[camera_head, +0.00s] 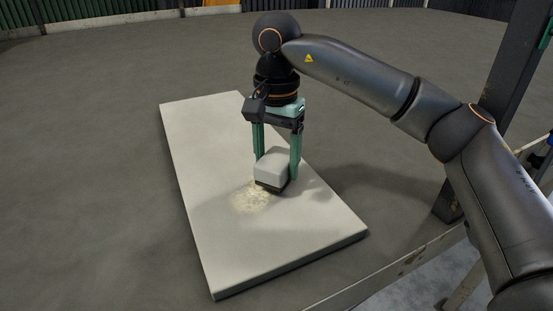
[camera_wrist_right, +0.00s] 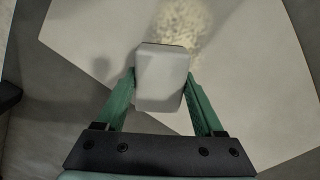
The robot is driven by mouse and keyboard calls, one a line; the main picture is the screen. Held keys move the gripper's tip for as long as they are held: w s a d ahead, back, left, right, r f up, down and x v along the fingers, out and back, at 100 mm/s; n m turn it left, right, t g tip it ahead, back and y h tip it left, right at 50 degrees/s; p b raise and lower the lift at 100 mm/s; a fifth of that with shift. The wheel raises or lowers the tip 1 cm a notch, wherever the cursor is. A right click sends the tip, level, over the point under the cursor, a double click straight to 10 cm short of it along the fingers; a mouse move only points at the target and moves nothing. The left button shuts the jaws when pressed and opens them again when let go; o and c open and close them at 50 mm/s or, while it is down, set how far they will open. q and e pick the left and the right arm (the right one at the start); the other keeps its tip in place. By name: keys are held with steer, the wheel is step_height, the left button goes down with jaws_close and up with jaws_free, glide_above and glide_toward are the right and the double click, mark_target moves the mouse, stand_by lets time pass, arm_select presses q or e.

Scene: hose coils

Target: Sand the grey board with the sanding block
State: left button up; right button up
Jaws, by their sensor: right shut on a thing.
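The grey board (camera_head: 215,150) lies flat, its long side running from back left to front right in the head view. It also shows in the right wrist view (camera_wrist_right: 90,30). A pale, speckled, yellowish patch (camera_head: 250,197) is on its surface, just left of the block. My right gripper (camera_head: 275,170) points down over the board, its green fingers shut on the sanding block (camera_head: 272,165). The block is light grey with a dark underside, and looks to be on or just above the board; it also shows between the fingers in the wrist view (camera_wrist_right: 162,78). My left gripper is not in view.
The board lies on a wide, dark grey surface (camera_head: 90,180) with free room to the left and behind. A dark post (camera_head: 510,75) stands at the right, near the surface's front right edge (camera_head: 400,268).

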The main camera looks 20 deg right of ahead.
mark_target(216, 203)
steer(key=shift+f+b, duration=0.55)
steer(key=shift+f, duration=0.4)
stand_by(0.9)
steer(key=shift+a, duration=0.1)
steer(key=shift+a+r, duration=0.1)
steer(key=shift+a, duration=0.4)
steer(key=shift+s+a+p, duration=0.1)
steer(key=shift+a+p, duration=0.75)
steer(key=shift+a, duration=1.6)
steer(key=shift+s+a+p, duration=0.15)
steer(key=shift+a+p, duration=0.6)
steer(key=shift+a, duration=2.25)
steer(key=shift+d, duration=0.1)
